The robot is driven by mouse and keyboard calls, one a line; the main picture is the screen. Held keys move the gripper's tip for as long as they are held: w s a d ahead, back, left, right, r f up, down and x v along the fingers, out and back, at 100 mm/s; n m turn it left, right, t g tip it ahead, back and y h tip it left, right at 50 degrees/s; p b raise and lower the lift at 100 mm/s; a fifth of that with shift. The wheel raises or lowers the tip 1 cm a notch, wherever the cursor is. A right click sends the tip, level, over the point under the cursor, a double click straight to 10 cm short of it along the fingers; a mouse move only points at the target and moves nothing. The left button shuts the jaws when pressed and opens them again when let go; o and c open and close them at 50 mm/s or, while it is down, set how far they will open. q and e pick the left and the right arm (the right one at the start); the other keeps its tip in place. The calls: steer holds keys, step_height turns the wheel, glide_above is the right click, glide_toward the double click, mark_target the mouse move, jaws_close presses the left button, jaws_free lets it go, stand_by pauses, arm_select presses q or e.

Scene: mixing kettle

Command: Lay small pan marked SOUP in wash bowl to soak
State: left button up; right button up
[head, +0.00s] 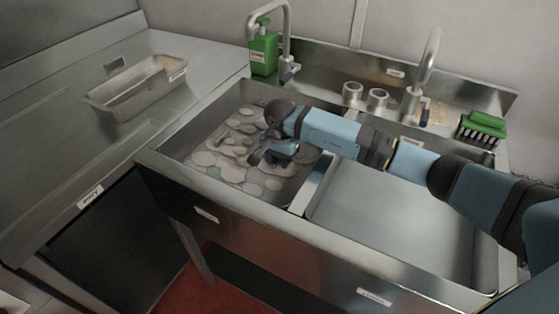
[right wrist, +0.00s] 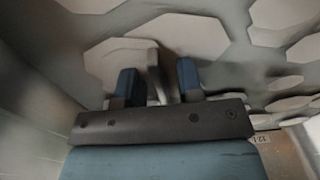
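The wash bowl (head: 172,150) is the left sink basin, holding grey water with pale patches of suds. My right gripper (head: 258,156) reaches down into it, low over the suds. In the right wrist view its two blue fingers (right wrist: 157,84) stand apart. A narrow grey upright piece (right wrist: 153,62), perhaps a pan handle, shows between them with gaps at its sides. I cannot make out a pan body or the word SOUP; suds and my gripper hide much of that spot. My left gripper is not in view.
A rectangular metal tray (head: 136,88) stands on the left counter. The right basin (head: 400,215) looks empty. A green soap bottle (head: 264,52), two taps, two metal cups (head: 352,92) and a green brush (head: 484,125) stand along the back. A divider (head: 314,184) separates the basins.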

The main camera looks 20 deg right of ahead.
arm_select(q)
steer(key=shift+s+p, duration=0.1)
steer(key=shift+p, duration=0.25)
arm_select(e)
step_height(320, 180, up, 12)
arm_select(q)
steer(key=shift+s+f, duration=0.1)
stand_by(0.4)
